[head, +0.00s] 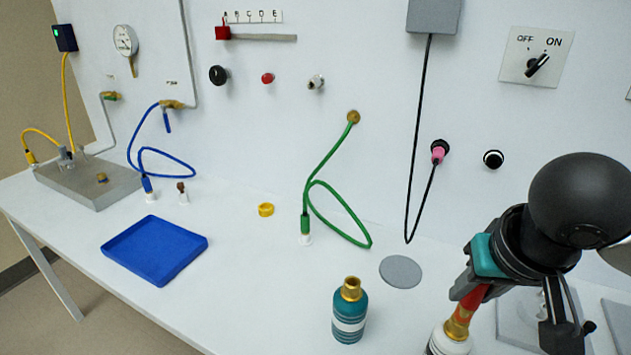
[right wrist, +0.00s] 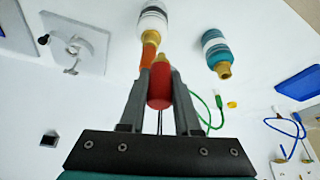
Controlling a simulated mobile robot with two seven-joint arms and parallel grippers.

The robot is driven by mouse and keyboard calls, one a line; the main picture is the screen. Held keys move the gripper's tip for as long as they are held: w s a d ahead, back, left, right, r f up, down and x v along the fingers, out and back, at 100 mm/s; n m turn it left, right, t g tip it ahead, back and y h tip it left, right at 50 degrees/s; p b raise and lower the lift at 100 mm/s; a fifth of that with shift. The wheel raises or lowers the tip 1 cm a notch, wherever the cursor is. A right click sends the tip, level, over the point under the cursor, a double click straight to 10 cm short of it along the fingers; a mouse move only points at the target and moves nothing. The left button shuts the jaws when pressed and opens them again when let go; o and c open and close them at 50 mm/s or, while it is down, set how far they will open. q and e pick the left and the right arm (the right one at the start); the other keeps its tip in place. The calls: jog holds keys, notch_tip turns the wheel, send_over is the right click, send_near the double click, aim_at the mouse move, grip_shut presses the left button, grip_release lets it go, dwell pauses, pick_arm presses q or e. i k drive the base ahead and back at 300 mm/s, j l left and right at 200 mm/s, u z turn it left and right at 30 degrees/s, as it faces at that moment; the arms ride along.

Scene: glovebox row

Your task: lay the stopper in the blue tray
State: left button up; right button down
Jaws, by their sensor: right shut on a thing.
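The same bottle (head: 446,343) is partly cut off in the head view. The blue tray (head: 153,250) lies empty on the table at the left. My left gripper is not in view.
A teal bottle (head: 348,314) with a gold neck stands left of the white one. A grey disc (head: 400,271) lies behind them.

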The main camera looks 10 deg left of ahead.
aim_at(143, 246)
jog(key=i+j+u, duration=0.4)
jog(key=j, duration=0.2)
jog(key=i+j+u, duration=0.35)
jog(key=j, duration=0.2)
jog(key=i+j+u, duration=0.4)
jog(key=i, duration=0.15)
